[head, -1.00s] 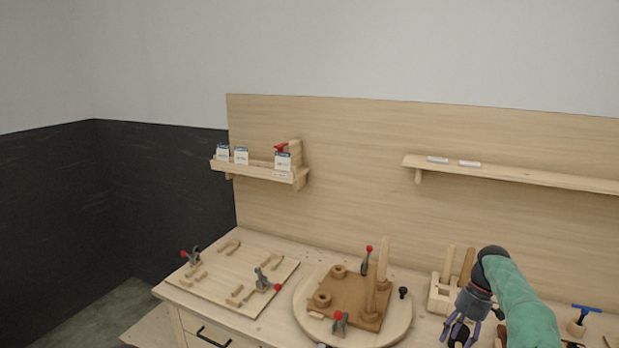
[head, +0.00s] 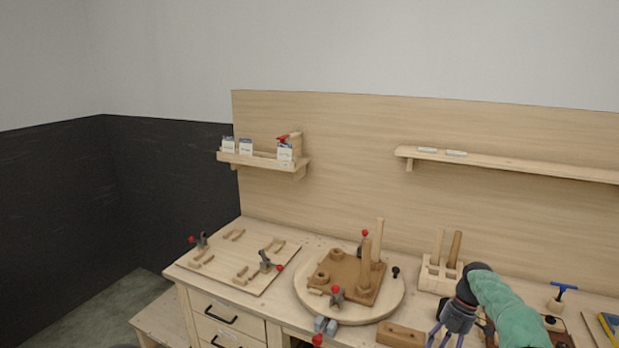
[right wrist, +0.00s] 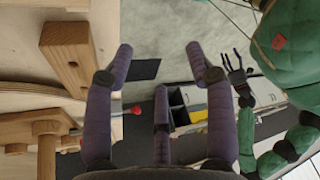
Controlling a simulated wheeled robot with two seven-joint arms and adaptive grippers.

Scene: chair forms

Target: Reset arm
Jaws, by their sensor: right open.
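My right gripper (head: 440,341) hangs low over the front of the workbench in the head view, its purple fingers partly cut off by the bottom edge. In the right wrist view its fingers (right wrist: 162,75) are spread apart with nothing between them. A wooden block (head: 401,335) lies just left of it, and a block with a round hole (right wrist: 70,52) shows left of the fingers in the wrist view. A small dark gripper (right wrist: 236,68) on a green arm, apparently my left one, shows at the right of the wrist view; its opening is unclear.
A round turntable (head: 391,309) with a brown jig (head: 338,275) and upright pegs stands left of my right gripper. A peg holder (head: 436,277) is behind it. A clamp board (head: 220,270) lies further left. Shelves (head: 500,166) are on the back panel.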

